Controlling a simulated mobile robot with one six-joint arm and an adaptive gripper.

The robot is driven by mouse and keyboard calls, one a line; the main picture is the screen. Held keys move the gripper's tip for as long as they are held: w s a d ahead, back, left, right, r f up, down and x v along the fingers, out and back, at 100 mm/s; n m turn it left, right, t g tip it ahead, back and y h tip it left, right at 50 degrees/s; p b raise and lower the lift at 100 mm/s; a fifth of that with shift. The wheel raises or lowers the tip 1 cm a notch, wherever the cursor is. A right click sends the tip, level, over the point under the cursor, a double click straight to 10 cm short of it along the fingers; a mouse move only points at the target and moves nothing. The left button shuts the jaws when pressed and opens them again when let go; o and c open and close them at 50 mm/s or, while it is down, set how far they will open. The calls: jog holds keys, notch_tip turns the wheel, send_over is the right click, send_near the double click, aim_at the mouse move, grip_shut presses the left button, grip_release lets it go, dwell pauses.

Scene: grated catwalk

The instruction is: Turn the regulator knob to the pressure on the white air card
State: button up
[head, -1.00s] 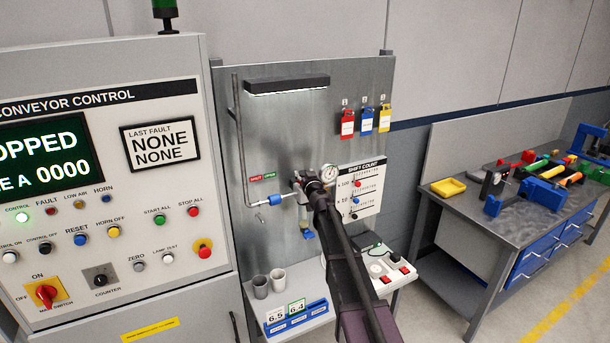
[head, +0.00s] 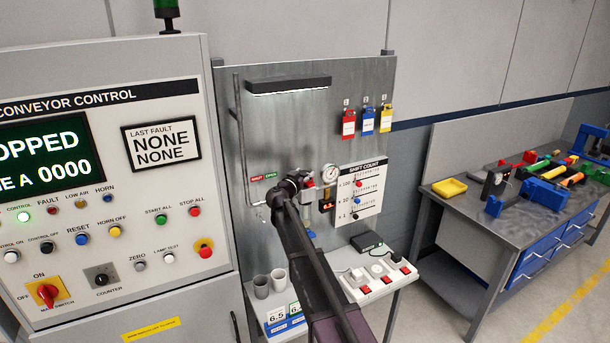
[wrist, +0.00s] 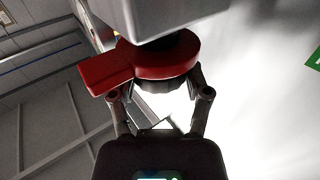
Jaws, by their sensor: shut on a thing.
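My gripper (head: 300,183) is at the air line on the grey panel, just left of the round pressure gauge (head: 330,173). In the wrist view its two fingers (wrist: 157,84) close around a dark ribbed knob under a red collar with a flat tab (wrist: 108,72), below a pale grey body (wrist: 155,18). I cannot tell for certain whether this is the regulator knob. The gauge reading is too small to make out. Two number cards stand on the shelf: a white 6.5 card (head: 277,317) and a green-edged 6.4 card (head: 295,309), partly hidden by my arm.
Red and green tags (head: 263,177) sit left of the gripper. The shift count board (head: 366,190) hangs close on the right. Two cups (head: 270,284) and a switch box (head: 380,280) are below. The control cabinet (head: 110,180) stands left, a tool bench (head: 520,200) right.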

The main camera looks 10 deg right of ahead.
jog(key=shift+w+a+m+g+h, duration=0.1)
jog(key=shift+w+m+g+h, duration=0.1)
jog(key=shift+m+g+h, duration=1.1)
jog(key=shift+h, duration=0.3)
jog(key=o, duration=1.2)
jog(key=shift+s, duration=0.15)
jog(key=shift+v, duration=5.9)
jog(key=shift+r, duration=0.15)
jog(key=shift+c, duration=0.4)
